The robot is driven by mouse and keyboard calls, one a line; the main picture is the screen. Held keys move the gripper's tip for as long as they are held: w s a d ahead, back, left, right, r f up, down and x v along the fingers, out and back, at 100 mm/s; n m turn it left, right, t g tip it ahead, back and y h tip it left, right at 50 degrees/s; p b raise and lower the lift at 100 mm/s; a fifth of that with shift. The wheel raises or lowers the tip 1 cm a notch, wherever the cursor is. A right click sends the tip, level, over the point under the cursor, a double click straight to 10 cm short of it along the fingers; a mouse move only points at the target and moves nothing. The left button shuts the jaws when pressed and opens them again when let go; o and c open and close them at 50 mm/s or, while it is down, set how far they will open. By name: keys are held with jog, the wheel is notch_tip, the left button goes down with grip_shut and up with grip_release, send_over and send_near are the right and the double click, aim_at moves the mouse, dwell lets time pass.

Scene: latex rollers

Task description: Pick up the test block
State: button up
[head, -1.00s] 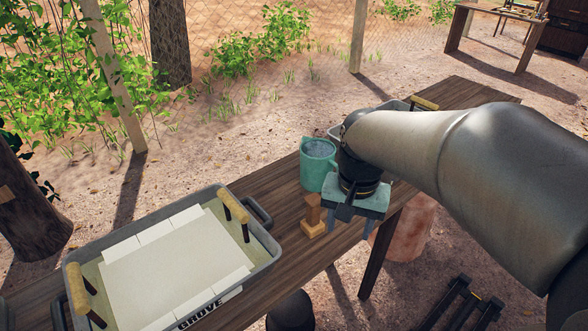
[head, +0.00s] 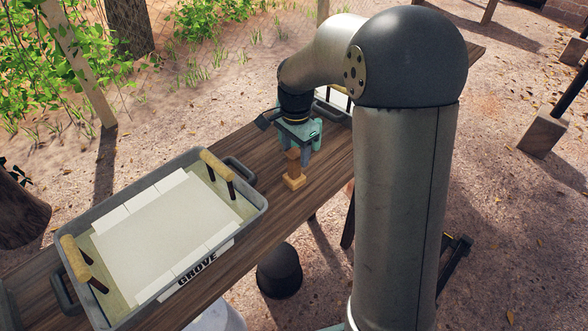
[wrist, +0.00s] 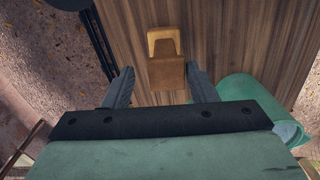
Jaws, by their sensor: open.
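The test block (head: 293,181), a small wooden piece with a square base and an upright post, stands on the bench top near its front edge. It also shows in the wrist view (wrist: 166,73), top centre, where its darker part lies between the lines of the two fingers. In the wrist view my gripper (wrist: 161,86) is open, with a gap on each side of the block. I cannot tell whether a finger touches it.
A grey tray (head: 262,203) with wooden-handled rollers and pale sheets sits left of the block. Another tray (head: 334,112) is behind my gripper. A dark bucket (head: 279,272) is below the bench.

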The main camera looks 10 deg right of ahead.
aim_at(294, 167)
jog(key=shift+w+a+f+p, duration=0.1)
jog(key=shift+f+p, duration=0.1)
jog(key=shift+f, duration=0.95)
jog(key=shift+w+d+f+p, duration=0.15)
jog(key=shift+f+p, duration=0.1)
jog(key=shift+f, duration=0.85)
jog(key=shift+w+a+f+p, duration=0.1)
jog(key=shift+a+f+p, duration=0.1)
jog(key=shift+f, duration=0.95)
jog(key=c, duration=0.9)
